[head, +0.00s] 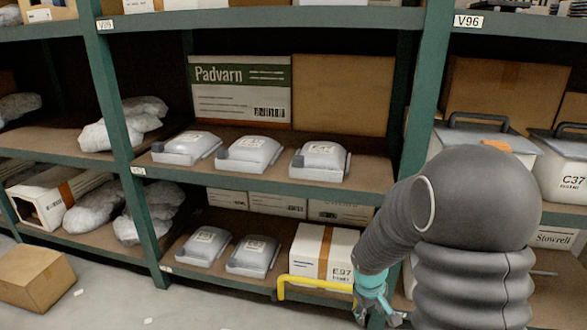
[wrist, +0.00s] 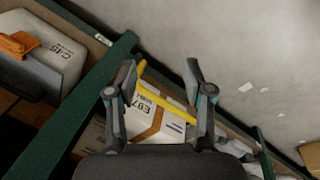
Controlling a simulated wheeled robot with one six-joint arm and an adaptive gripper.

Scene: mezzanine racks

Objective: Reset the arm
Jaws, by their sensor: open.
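My arm reaches down at the right of the head view. My gripper (head: 370,296) is low in front of the lower shelf, beside a white box marked E97 (head: 322,254) with an orange strip. In the wrist view my gripper (wrist: 160,72) shows its two fingers spread apart with nothing gripped between them. The E97 box (wrist: 150,112) shows beyond the fingers. A yellow bent bar (head: 312,284) runs along the shelf front near my gripper. It also shows in the wrist view (wrist: 160,97), crossing in front of the box; I cannot tell whether a finger touches it.
Green rack posts (head: 121,140) frame the shelves. Several grey lidded containers (head: 253,153) stand on the middle shelf, with a Padvarn box (head: 240,90) behind. A lidded bin marked C37 (head: 562,170) is at the right. A cardboard box (head: 34,277) lies on the floor at left.

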